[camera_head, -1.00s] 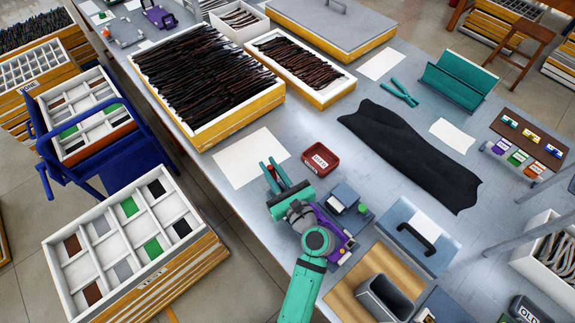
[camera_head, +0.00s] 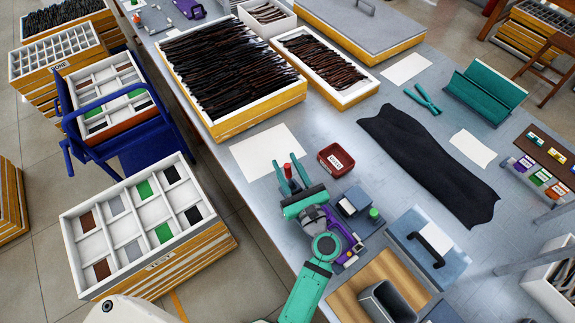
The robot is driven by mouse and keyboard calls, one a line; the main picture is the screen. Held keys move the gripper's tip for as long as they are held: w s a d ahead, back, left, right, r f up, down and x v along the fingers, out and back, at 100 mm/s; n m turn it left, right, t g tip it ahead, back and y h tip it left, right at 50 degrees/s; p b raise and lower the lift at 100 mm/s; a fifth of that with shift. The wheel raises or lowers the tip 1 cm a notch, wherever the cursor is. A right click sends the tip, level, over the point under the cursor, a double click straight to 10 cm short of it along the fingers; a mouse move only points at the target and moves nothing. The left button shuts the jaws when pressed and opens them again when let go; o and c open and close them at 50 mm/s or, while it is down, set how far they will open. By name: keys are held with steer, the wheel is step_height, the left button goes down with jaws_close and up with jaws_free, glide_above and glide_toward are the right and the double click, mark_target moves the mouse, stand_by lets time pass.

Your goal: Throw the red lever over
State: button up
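My teal gripper (camera_head: 291,176) reaches over the bench beside a white sheet. Its two fingers stand apart with a gap between them. A small red piece (camera_head: 288,171) shows between the fingertips; it may be the red lever, but I cannot tell whether it is touched. A purple device (camera_head: 347,240) sits just right of my gripper's wrist and is partly hidden by it.
A dark red box (camera_head: 336,159) stands just beyond my gripper. A blue plate with a black handle (camera_head: 425,243) and a grey bin (camera_head: 387,302) on a wooden board (camera_head: 350,293) lie to the right.

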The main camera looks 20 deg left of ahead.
steer(key=shift+d, duration=0.1)
steer(key=v, duration=0.7)
steer(key=shift+s+d, duration=0.1)
steer(key=shift+s, duration=0.05)
